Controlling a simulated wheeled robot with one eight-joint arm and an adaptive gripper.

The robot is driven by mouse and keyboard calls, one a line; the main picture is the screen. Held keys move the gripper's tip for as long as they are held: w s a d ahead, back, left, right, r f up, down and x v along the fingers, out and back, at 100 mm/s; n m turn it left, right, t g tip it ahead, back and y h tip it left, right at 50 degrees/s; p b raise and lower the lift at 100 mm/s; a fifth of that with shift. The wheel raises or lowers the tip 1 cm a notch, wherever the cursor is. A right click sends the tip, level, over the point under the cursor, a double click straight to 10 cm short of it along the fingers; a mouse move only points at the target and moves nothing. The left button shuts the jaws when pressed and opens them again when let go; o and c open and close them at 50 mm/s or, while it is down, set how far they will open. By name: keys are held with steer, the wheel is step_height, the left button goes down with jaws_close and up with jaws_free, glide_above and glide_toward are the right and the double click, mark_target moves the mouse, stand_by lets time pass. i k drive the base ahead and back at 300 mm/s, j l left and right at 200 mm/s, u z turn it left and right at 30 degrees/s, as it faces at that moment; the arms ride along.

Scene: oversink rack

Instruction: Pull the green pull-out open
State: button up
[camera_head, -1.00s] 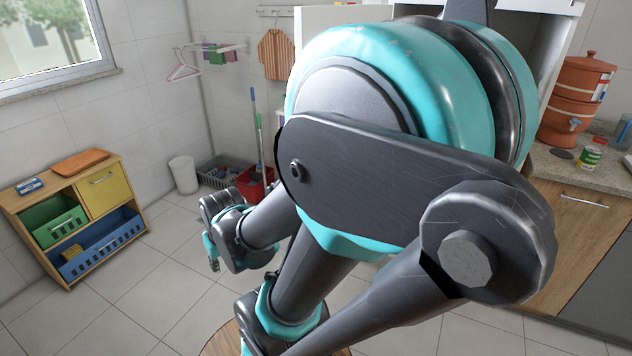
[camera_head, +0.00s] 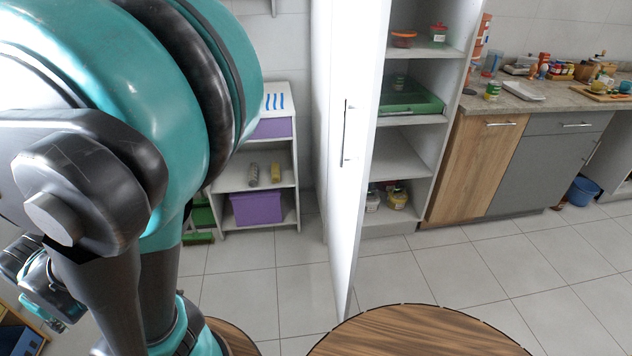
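A green tray-like pull-out (camera_head: 410,100) sits on a middle shelf of the tall white cabinet (camera_head: 441,140). Another green thing (camera_head: 201,215) shows low behind my arm at the left, mostly hidden; I cannot tell what it is. My gripper (camera_head: 45,300) is at the lower left, partly hidden by my arm and cut by the frame edge. It is far from the tall cabinet. Its fingers are too unclear to tell open from shut.
The tall cabinet's white door (camera_head: 352,150) stands open, jutting towards me. A white shelf unit (camera_head: 290,185) with a purple bin (camera_head: 257,207) stands left of it. A round wooden tabletop (camera_head: 420,335) is in front. Tiled floor (camera_head: 450,270) is clear before the wooden counter cabinet (camera_head: 470,165).

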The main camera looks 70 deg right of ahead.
mark_target(413, 97)
steer(key=i+j+z, duration=0.1)
steer(key=z, duration=0.4)
steer(key=i+j+z, duration=0.15)
steer(key=z, duration=0.35)
steer(key=i+j+z, duration=0.15)
steer(key=z, duration=2)
steer(key=k+l+z, duration=0.1)
steer(key=z, duration=0.35)
steer(key=l+z, duration=0.25)
steer(key=i+l+z, duration=0.1)
steer(key=l+z, duration=0.15)
steer(key=i+l+u, duration=0.6)
steer(key=i+l, duration=0.25)
steer(key=i+l+u, duration=0.2)
steer(key=u, duration=0.15)
steer(key=i+l+u, duration=0.15)
steer(key=l+u, duration=0.15)
steer(key=i+l+u, duration=0.15)
steer(key=l+u, duration=0.5)
steer(key=l, duration=0.15)
steer(key=k+l, duration=0.15)
steer(key=k, duration=0.05)
